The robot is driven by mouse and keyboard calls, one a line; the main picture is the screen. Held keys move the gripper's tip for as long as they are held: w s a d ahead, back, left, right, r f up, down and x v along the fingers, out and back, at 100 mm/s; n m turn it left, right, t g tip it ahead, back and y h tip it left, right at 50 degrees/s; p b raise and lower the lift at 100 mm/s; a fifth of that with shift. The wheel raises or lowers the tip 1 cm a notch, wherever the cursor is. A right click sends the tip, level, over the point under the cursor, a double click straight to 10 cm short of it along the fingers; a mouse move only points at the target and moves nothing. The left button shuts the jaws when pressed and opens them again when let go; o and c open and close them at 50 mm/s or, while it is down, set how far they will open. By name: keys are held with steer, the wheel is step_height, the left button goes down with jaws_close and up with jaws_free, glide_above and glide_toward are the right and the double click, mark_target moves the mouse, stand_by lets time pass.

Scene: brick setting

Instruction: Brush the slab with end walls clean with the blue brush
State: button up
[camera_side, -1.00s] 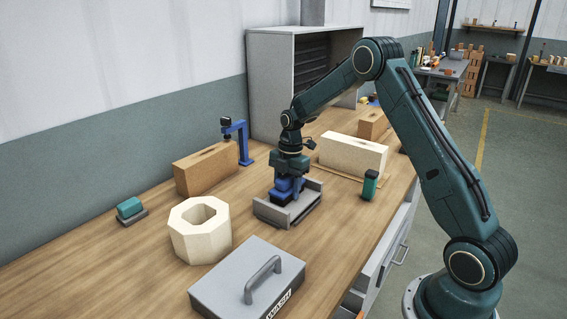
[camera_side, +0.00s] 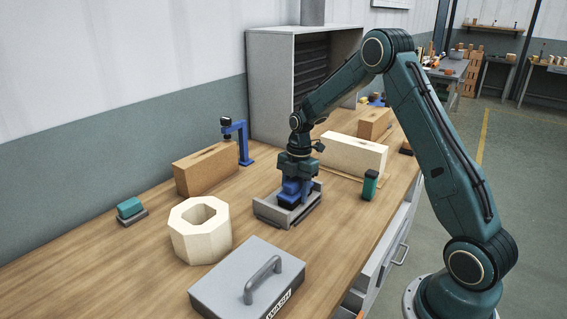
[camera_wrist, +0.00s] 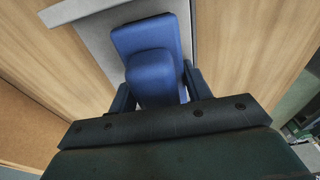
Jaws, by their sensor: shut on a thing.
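The blue brush (camera_side: 292,190) is in my gripper (camera_side: 297,178), which is shut on it and points down. The brush is over the grey slab with end walls (camera_side: 268,214), between its walls, with its dark underside low at the slab's surface. I cannot tell whether the bristles touch. In the wrist view the blue brush (camera_wrist: 152,72) fills the middle between my fingers (camera_wrist: 155,95), and a strip of the grey slab (camera_wrist: 98,28) shows beside it. The slab's surface under the brush is hidden.
A cream octagonal block (camera_side: 200,245) and a grey lidded box (camera_side: 235,290) stand in front. A brown brick (camera_side: 205,172) and a blue stand (camera_side: 240,140) are behind left. A cream brick (camera_side: 352,155) and a green bottle (camera_side: 370,186) are to the right. A teal-topped brush (camera_side: 130,208) lies far left.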

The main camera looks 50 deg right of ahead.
steer(key=shift+w, duration=2.75)
steer(key=shift+w+r, duration=0.1)
steer(key=shift+w, duration=0.15)
step_height(320, 180, up, 8)
